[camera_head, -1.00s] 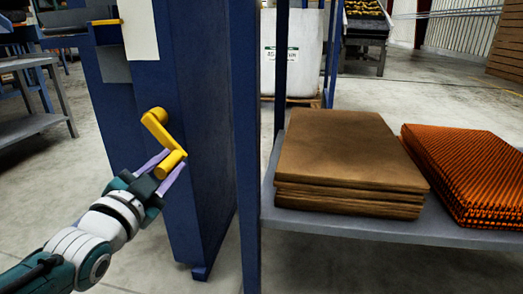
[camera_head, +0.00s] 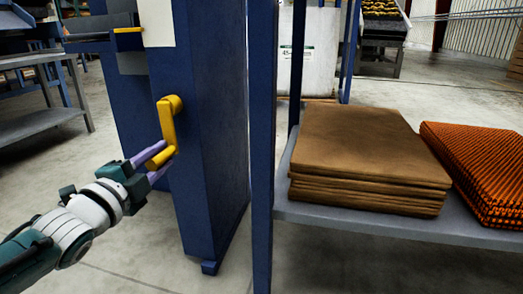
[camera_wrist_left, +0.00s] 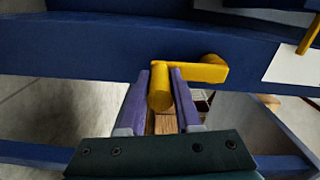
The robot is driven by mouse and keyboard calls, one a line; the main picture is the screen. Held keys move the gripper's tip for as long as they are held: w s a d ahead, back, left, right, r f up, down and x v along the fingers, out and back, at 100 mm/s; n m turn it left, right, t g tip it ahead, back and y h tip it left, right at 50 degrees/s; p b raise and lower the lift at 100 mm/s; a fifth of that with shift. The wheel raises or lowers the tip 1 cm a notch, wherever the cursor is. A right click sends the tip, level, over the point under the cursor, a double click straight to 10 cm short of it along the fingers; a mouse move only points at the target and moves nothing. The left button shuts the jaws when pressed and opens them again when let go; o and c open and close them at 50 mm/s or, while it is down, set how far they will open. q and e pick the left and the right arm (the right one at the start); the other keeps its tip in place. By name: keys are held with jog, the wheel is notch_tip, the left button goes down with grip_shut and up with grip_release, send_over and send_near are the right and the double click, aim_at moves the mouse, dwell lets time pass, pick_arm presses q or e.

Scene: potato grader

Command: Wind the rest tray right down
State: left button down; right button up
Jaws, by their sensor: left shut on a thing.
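The yellow crank (camera_head: 168,121) sits on the side of the blue machine post (camera_head: 208,130). Its arm hangs almost straight down from the hub, with the handle at the lower end. My left gripper (camera_head: 158,160) comes in from the left, its purple fingers shut on the crank's handle. In the left wrist view the handle (camera_wrist_left: 160,90) stands between the two fingers, and the crank arm runs right to its hub. The rest tray cannot be made out for certain. My right gripper is not in view.
Right of the post, a grey shelf (camera_head: 350,218) carries a stack of brown sacks (camera_head: 365,150) and a pile of orange net bags (camera_head: 478,165). A blue upright (camera_head: 262,150) stands between. Concrete floor lies open at the lower left.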

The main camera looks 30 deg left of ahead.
pick_arm(q)
jog(key=shift+s+a+f, duration=0.15)
jog(key=shift+f, duration=0.05)
jog(key=c, duration=0.9)
grip_release()
jog(key=o, duration=0.3)
jog(key=shift+a+r, duration=0.1)
jog(key=shift+r, duration=0.05)
jog(key=shift+s+r+p, duration=0.1)
jog(key=shift+s+p, duration=0.05)
jog(key=shift+p, duration=0.15)
jog(key=p+v, duration=0.4)
jog(key=v, duration=0.5)
jog(key=shift+s+d, duration=0.2)
jog(key=shift+s, duration=0.05)
